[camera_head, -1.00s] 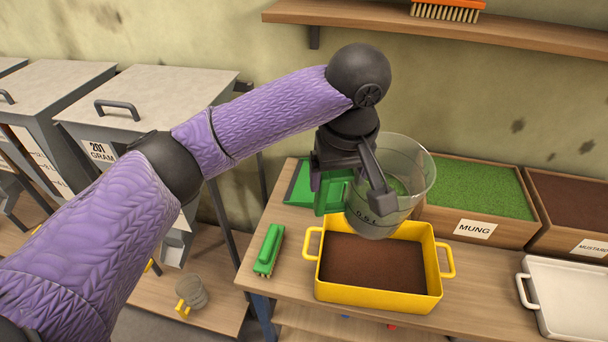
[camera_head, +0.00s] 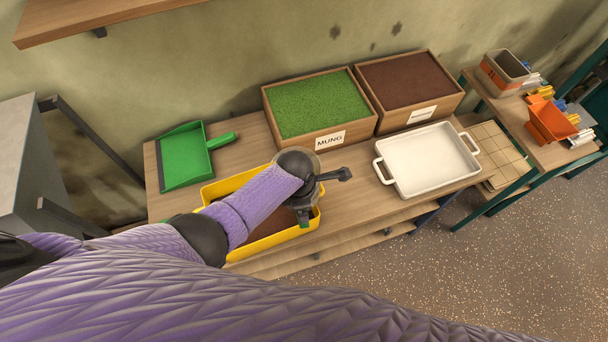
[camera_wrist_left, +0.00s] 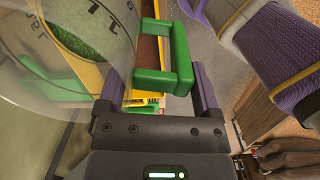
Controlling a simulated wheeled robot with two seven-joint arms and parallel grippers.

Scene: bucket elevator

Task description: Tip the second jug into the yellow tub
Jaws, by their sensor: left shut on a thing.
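The clear jug (camera_wrist_left: 45,60) with dark scale marks fills the left of the left wrist view. Green shows through its wall; I cannot tell whether it is inside or behind. My left gripper (camera_wrist_left: 160,85) is shut on the jug's green handle (camera_wrist_left: 178,55). In the head view my left gripper (camera_head: 304,208) is over the right part of the yellow tub (camera_head: 212,190), and my arm hides most of the jug. The tub stands on the bench with brown material in it. How far the jug is tilted is hidden. My right gripper is not in view.
Behind the tub stand the mung bin (camera_head: 318,104), full of green, and a bin of brown material (camera_head: 408,80). A white tray (camera_head: 428,160) stands right of the tub, a green dustpan (camera_head: 184,157) to its left. A shelf (camera_head: 90,15) overhangs the upper left.

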